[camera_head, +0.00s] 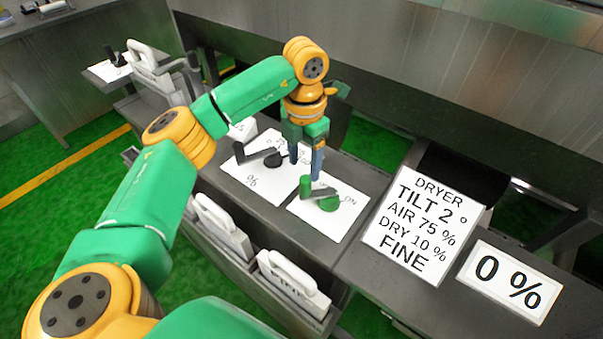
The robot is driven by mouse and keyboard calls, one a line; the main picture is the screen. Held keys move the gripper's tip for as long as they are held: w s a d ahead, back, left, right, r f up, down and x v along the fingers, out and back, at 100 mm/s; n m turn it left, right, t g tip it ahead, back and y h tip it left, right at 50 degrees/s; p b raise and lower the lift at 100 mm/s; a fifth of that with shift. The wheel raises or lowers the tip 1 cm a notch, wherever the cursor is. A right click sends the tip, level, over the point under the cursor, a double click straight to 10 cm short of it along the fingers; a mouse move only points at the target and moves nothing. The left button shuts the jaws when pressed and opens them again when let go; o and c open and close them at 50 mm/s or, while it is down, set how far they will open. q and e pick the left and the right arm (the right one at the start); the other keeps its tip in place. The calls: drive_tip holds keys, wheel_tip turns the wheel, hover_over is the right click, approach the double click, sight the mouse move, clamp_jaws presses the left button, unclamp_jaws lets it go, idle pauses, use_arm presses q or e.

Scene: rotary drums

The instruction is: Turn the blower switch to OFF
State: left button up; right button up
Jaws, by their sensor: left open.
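The switch with a green round base (330,204), a grey lever and a green knob (305,186) sits on a white card (331,226) on the grey bench. An "ON" mark shows on the card to the right of the base; the rest of the lettering is partly hidden. The lever runs from the base toward the left, its knob at the left end. My left gripper (305,165) is open and points down, just above and behind the knob; its right finger is close to the lever. I cannot tell whether they touch. My right gripper is not in view.
A black dial lever (272,158) on a "%" card (252,182) stands just left of the switch. A dryer sign (420,225) and a "0 %" sign (510,282) stand to the right. A metal drum wall rises behind.

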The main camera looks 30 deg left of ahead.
sight(305, 178)
use_arm(q)
drive_tip(key=f, duration=0.2)
drive_tip(key=f+p, duration=0.1)
drive_tip(key=f, duration=0.2)
drive_tip(key=shift+s+d+f, duration=0.15)
drive_tip(key=shift+d+f, duration=0.15)
drive_tip(key=shift+f, duration=0.05)
drive_tip(key=shift+a+f, duration=0.1)
drive_tip(key=shift+f, duration=0.2)
clamp_jaws()
drive_tip(key=shift+r, duration=0.1)
idle(0.6)
